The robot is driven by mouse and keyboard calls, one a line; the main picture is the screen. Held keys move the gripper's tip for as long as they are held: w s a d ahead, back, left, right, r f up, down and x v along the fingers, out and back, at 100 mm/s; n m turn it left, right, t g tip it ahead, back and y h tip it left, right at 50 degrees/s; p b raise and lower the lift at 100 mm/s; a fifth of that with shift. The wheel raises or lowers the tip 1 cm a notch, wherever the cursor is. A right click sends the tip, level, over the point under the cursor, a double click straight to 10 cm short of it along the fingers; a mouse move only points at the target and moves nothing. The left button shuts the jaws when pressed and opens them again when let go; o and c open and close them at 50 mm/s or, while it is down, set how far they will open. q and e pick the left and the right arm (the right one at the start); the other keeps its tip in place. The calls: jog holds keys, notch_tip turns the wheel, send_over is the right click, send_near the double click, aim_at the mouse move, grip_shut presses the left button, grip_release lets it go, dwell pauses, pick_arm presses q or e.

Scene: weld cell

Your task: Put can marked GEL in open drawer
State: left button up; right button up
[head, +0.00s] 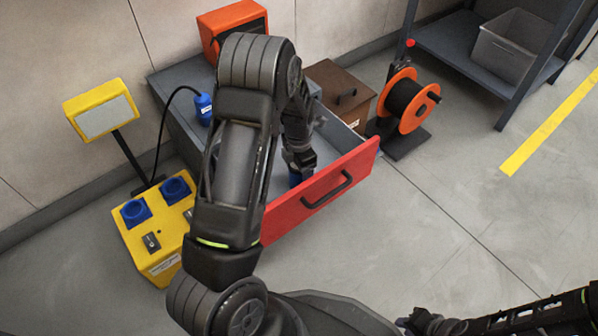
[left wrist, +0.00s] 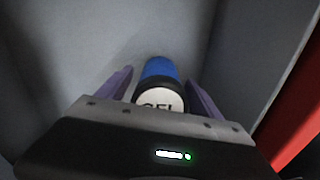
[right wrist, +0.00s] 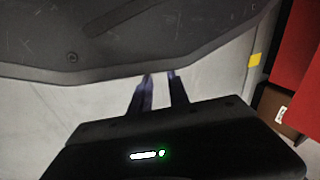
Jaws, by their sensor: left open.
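The open drawer (head: 318,192) has a red front with a black handle and a grey inside. The blue can (head: 294,180) is inside it, mostly hidden by my left gripper in the head view. The left wrist view shows its blue side (left wrist: 160,69) and a white face marked GEL, partly cut off by the gripper body. My left gripper (head: 299,166) reaches down into the drawer. Its fingers (left wrist: 158,80) are open, one on each side of the can, with small gaps visible. My right gripper (right wrist: 160,76) is empty, its fingers apart, low at the right in the head view.
A brown box (head: 341,92) stands behind the drawer, beside an orange cable reel (head: 405,101). A yellow unit with blue sockets (head: 158,228) is at left. A grey bin (head: 510,45) sits on a shelf. The floor at right is clear.

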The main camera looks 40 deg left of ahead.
pick_arm(q)
jog(key=shift+r, duration=0.15)
notch_tip(320, 180, up, 11)
jog(key=p, duration=0.5)
jog(key=shift+r+p, duration=0.35)
jog(key=shift+r, duration=0.15)
jog(key=shift+c, duration=0.3)
dwell(0.6)
